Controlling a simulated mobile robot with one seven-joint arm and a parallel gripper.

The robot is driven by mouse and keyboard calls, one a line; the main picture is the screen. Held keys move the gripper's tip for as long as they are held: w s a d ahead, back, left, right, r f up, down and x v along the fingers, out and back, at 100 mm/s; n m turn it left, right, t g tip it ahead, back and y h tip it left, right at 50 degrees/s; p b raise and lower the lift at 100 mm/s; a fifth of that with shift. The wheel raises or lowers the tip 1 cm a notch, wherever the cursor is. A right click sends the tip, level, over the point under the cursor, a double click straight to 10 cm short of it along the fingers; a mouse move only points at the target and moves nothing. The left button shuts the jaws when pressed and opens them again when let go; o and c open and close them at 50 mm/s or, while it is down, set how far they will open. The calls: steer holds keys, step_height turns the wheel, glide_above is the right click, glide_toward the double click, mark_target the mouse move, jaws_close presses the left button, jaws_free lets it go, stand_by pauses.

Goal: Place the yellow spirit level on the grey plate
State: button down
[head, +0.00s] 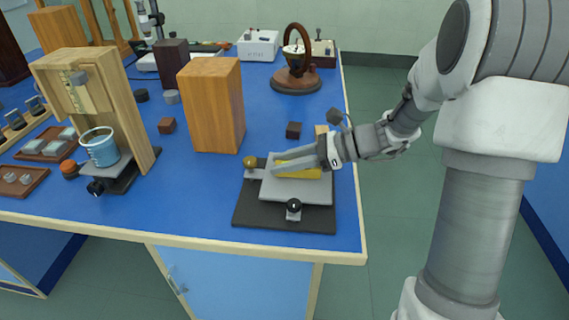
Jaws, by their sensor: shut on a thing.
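The yellow spirit level (306,174) is low over the grey plate (318,192). I cannot tell whether it touches the plate. My gripper (284,170) reaches in from the right and is shut on the spirit level. Its pale finger covers the middle of the level, so only yellow strips show above and below the finger. The grey plate rests on a dark base (270,217) near the front right corner of the blue bench. A brass knob (249,162) stands at the plate's left, and a black-topped knob (294,206) stands at its front edge.
A tall wooden block (211,105) stands behind and left of the plate. A small dark cube (293,130) lies behind it. A wooden stand with a blue beaker (100,147) is further left. The blue bench top (185,195) is clear left of the base.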

steer(key=c, duration=0.6)
jaws_free()
steer(key=shift+f, duration=0.1)
